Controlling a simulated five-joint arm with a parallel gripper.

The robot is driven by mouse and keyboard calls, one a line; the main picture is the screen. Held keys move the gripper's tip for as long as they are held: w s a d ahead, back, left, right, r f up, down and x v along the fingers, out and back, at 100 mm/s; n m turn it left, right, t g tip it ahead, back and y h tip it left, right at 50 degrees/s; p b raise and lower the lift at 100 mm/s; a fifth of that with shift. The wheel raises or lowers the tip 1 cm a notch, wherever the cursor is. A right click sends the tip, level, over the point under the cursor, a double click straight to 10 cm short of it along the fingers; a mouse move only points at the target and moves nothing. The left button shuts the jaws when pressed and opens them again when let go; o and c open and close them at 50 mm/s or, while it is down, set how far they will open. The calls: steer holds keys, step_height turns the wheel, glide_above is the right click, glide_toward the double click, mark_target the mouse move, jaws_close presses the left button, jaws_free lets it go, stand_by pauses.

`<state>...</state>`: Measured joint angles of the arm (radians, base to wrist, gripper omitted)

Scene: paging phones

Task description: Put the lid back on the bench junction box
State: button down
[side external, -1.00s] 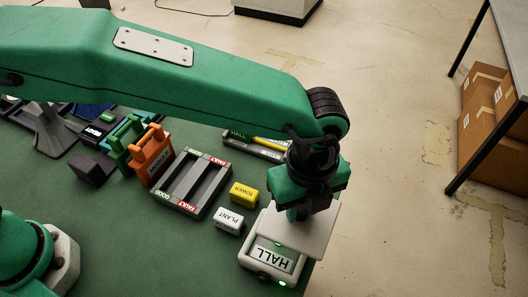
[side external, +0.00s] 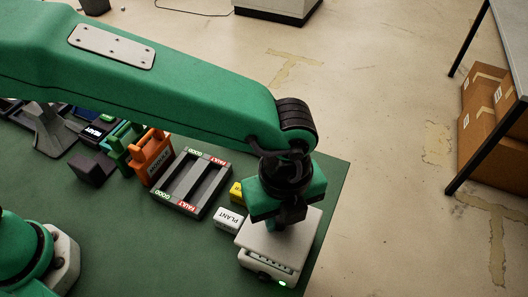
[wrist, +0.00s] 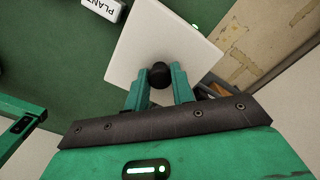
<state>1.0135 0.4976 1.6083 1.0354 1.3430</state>
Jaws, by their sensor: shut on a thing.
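The white square lid (side external: 268,238) has a round black knob at its middle. My gripper (side external: 291,214) is shut on that knob; the wrist view shows the lid (wrist: 140,50) and the two green fingers of my gripper (wrist: 160,80) on either side of the knob. The white junction box (side external: 258,270) is at the table's right edge, with a green light on its front. The lid is over the box and hides its top and its HALL label. A narrow slotted or shadowed band shows below the lid's front edge; I cannot tell if the lid touches the box.
A white PLANT block (side external: 229,218) stands close left of the box, with a yellow block (side external: 236,191) behind it. A grey tray (side external: 190,183) with GOOD and FAULT labels lies further left. An orange holder (side external: 155,158) stands beyond. The table's right edge is close to the box.

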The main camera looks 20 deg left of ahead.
mark_target(279, 231)
steer(key=shift+f, duration=2.85)
steer(key=shift+f, duration=0.2)
stand_by(0.4)
steer(key=c, duration=1.1)
jaws_free()
steer(key=shift+o, duration=0.3)
steer(key=o, duration=0.4)
steer(key=shift+r, duration=0.1)
steer(key=shift+r, duration=3.4)
